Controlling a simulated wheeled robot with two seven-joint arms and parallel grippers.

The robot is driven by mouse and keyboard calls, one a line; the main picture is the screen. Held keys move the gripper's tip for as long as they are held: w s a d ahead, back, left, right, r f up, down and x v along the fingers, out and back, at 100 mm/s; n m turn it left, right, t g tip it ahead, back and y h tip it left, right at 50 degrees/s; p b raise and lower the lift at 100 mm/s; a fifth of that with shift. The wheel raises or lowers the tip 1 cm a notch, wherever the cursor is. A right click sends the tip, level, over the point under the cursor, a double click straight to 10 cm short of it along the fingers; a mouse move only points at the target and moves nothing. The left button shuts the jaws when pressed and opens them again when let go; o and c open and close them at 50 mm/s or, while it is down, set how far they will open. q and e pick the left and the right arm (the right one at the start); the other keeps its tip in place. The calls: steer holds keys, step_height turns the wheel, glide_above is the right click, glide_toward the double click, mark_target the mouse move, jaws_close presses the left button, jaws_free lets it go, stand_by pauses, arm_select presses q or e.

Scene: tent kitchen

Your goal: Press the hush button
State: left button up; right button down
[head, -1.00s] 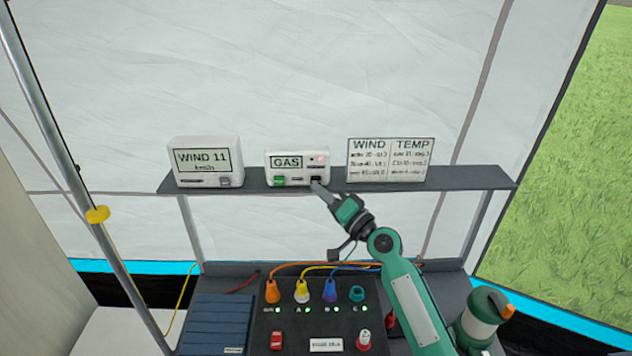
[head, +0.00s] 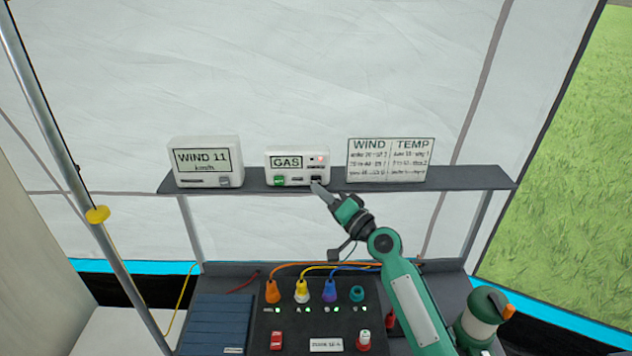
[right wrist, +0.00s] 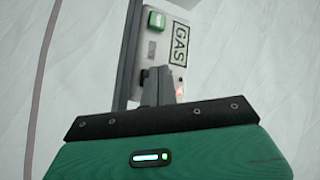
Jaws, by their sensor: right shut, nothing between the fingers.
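A white gas alarm box (head: 297,159) marked GAS stands on the dark shelf, with a lit red lamp (head: 320,158) at its upper right. Its front has a green button (head: 279,181) at lower left and a dark button (head: 315,178) at lower right. My right gripper (head: 318,188) is shut and empty, its fingertips at or just in front of the dark button; I cannot tell if they touch. My left gripper is not in view.
On the shelf (head: 450,178), a wind display (head: 205,160) reading WIND 11 stands left and a WIND/TEMP card (head: 388,160) stands right.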

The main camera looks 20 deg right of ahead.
steer(key=shift+w+d+b, duration=0.1)
steer(key=shift+w+b, duration=0.25)
steer(key=shift+w, duration=0.05)
steer(key=shift+w+d+b, duration=0.15)
steer(key=shift+w+b, duration=0.2)
steer(key=shift+w, duration=0.05)
stand_by(0.8)
stand_by(0.3)
steer(key=shift+s+a, duration=0.25)
steer(key=shift+s, duration=0.6)
steer(key=shift+p, duration=0.3)
steer(key=s, duration=0.2)
steer(key=s+a+p, duration=0.1)
steer(key=s, duration=0.1)
steer(key=shift+s+a, duration=0.2)
steer(key=shift+s, duration=0.2)
